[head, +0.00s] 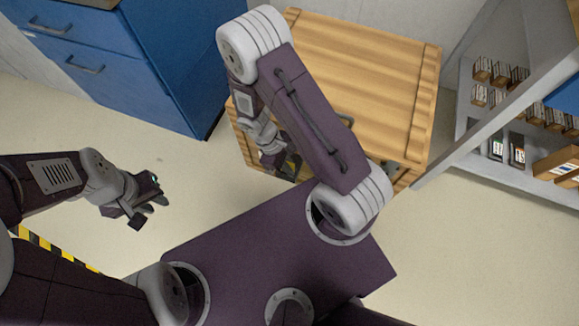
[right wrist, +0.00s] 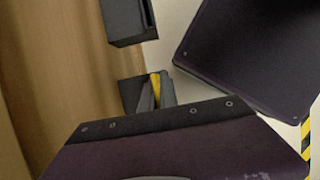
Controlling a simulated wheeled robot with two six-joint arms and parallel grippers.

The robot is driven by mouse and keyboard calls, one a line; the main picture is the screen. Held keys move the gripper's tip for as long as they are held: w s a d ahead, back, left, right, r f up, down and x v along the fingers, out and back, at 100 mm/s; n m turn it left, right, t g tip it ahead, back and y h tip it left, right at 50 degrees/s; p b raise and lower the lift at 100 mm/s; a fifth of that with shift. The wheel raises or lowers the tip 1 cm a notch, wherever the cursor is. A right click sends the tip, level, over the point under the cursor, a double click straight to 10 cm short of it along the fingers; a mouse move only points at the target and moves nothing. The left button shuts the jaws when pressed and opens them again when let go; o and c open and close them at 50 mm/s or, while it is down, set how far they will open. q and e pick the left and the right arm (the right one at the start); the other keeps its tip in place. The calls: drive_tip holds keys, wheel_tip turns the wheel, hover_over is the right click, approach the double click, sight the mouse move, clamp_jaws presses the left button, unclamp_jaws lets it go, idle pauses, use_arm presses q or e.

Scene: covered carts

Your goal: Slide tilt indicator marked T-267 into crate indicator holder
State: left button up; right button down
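The wooden crate (head: 375,60) stands at the top centre of the head view, partly behind my right arm. My right gripper (head: 280,163) is at the crate's near left side, largely covered by its own arm. A small dark piece with yellow (head: 291,166) shows beside it. In the right wrist view a yellow strip (right wrist: 155,87) sits among dark grey parts close to the wood; I cannot tell whether it is gripped. A dark bracket (head: 388,170) is on the crate's near face. No T-267 marking is readable. My left gripper (head: 150,210) is open and empty over the floor.
A blue drawer cabinet (head: 110,75) stands at the upper left. A grey shelf unit (head: 475,135) at the right holds several small labelled items (head: 497,147) and a cardboard box (head: 558,165). Bare floor (head: 60,105) lies between the cabinet and my left arm.

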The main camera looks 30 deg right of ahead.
drive_tip(key=shift+f+b, duration=0.5)
drive_tip(key=shift+f, duration=0.35)
drive_tip(key=shift+r, duration=0.1)
drive_tip(key=shift+r+p, duration=0.55)
drive_tip(key=shift+p, duration=0.15)
drive_tip(key=shift+f, duration=0.1)
drive_tip(key=shift+p, duration=0.5)
idle(1.1)
drive_tip(key=shift+f+b, duration=0.5)
drive_tip(key=shift+f, duration=0.05)
drive_tip(key=shift+r, duration=0.1)
